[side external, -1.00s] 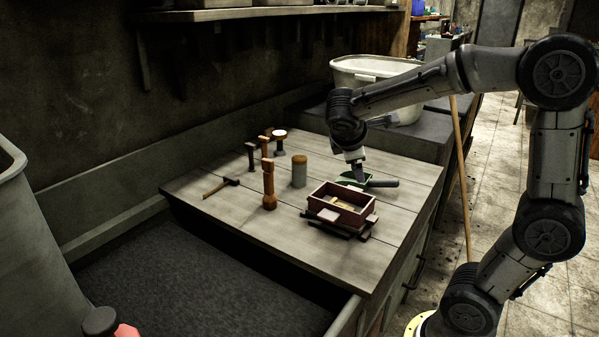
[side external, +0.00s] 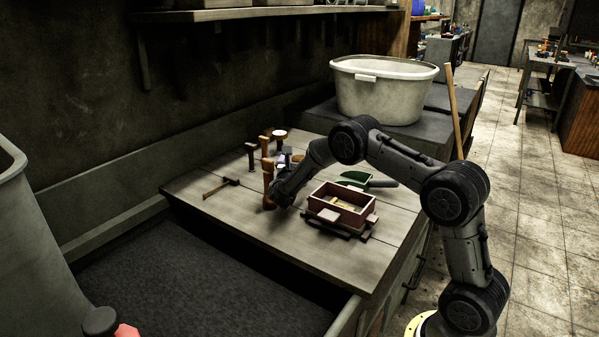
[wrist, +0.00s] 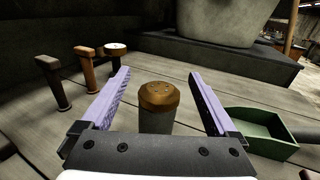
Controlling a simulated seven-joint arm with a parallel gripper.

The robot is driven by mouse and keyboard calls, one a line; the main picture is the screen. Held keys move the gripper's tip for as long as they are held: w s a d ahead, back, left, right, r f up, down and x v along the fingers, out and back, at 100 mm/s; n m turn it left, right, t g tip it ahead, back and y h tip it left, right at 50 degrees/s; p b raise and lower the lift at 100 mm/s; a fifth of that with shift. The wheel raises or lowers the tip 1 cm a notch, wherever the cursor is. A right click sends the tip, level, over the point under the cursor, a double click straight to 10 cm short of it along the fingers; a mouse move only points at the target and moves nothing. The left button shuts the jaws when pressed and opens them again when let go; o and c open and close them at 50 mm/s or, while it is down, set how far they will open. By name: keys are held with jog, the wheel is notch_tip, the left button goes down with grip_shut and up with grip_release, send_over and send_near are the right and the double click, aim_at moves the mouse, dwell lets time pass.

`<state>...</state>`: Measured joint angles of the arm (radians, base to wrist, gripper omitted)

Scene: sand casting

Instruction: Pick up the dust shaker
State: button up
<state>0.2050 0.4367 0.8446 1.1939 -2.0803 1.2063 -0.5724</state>
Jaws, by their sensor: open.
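The dust shaker is a grey cylinder with a perforated copper-brown lid, upright on the wooden bench. In the wrist view the dust shaker (wrist: 158,98) stands in the gap between the two fingers of my gripper (wrist: 160,76). The fingers are open, with visible space on both sides of the lid. In the side view my gripper (side external: 284,160) is low over the bench, and my wrist hides most of the shaker; only a bit of its top shows.
A wooden moulding box (side external: 340,207) and a green scoop (side external: 355,178) lie to the right. Upright rammers (side external: 251,157) and a hammer (side external: 220,186) are to the left. A large pale tub (side external: 380,95) stands behind. The bench's front left is clear.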

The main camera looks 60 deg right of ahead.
notch_tip(320, 180, down, 5)
jog(key=shift+f, duration=0.1)
jog(key=shift+x, duration=1.1)
jog(key=shift+w+d, duration=0.15)
jog(key=shift+d, duration=0.25)
grip_shut()
